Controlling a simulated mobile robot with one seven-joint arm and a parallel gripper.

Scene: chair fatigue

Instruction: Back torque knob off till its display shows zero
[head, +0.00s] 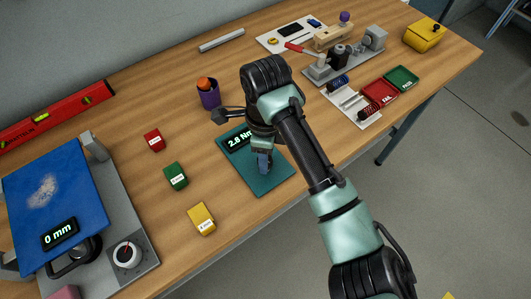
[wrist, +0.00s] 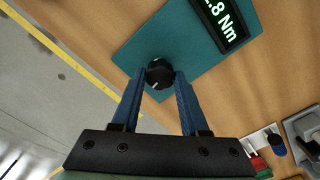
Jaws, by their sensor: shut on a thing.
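The black torque knob (wrist: 159,73) stands on a teal plate (head: 268,183) on the wooden bench. A pale line on the knob points down and slightly left in the wrist view. The display (head: 240,140) at the back of the plate reads 2.8 Nm in the head view; the wrist view shows only part of it (wrist: 226,22). My gripper (wrist: 160,78) is shut on the knob, one blue finger at each side. In the head view my gripper (head: 264,165) points down over the plate, and the knob is hidden.
Left of the plate stand a yellow block (head: 201,219), a green block (head: 175,177) and a red block (head: 154,140). A purple cup (head: 209,96) stands behind. A blue-topped rig (head: 85,180) with a 0 mm display is far left. Trays and a clamp fixture (head: 340,65) are back right.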

